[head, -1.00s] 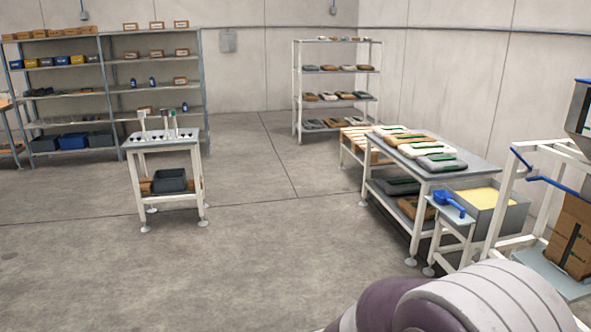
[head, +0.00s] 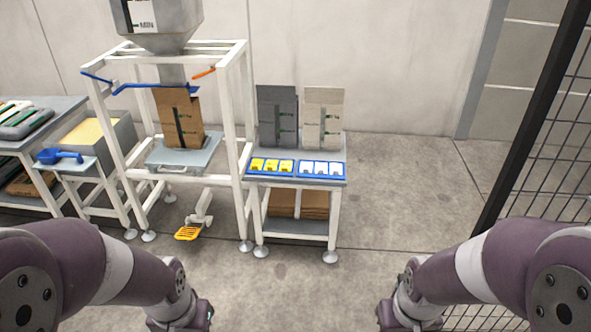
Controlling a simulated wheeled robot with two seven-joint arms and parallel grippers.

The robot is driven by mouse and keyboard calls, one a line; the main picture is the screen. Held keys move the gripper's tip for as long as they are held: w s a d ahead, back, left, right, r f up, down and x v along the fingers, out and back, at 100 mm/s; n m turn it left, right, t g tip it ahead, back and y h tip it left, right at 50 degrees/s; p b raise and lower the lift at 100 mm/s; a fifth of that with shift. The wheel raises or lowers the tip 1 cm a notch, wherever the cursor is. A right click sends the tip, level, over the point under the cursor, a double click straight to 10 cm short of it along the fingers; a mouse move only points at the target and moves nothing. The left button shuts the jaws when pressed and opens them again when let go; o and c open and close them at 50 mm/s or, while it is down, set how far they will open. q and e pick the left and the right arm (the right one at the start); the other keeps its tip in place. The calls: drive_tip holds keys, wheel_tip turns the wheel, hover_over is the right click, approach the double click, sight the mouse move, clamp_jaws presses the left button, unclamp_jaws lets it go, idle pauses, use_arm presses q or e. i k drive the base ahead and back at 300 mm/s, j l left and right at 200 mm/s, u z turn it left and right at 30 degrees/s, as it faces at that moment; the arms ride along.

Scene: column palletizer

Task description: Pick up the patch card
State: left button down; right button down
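Small yellow cards (head: 271,166) and white cards (head: 321,169) lie in two blue trays on a small white-legged table ahead of me. I cannot tell for sure which of these is the patch card. The yellow cards are in the left tray (head: 251,172), the white ones in the right tray (head: 343,175). Both my arms reach in at the bottom corners, well short of the table. Their ends run below the picture's edge, so my grippers are hidden.
A grey bag (head: 277,112) and a pale bag (head: 324,115) stand at the table's back. Left of it is a white frame with a hopper (head: 160,18), a brown bag (head: 178,118) and a yellow pedal (head: 188,233). A mesh fence (head: 545,130) stands right. Floor before the table is clear.

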sight(320, 168)
drive_tip(key=i+l+z, duration=0.1)
drive_tip(key=i, duration=0.35)
drive_tip(key=i+l+z, duration=0.1)
drive_tip(key=i, duration=0.35)
drive_tip(key=i+l, duration=0.1)
drive_tip(key=i, duration=0.4)
drive_tip(key=i+l, duration=0.1)
drive_tip(key=i, duration=0.45)
drive_tip(key=i+l, duration=0.15)
drive_tip(key=i, duration=0.35)
drive_tip(key=i+l, duration=0.1)
drive_tip(key=i, duration=0.4)
drive_tip(key=j+u, duration=0.05)
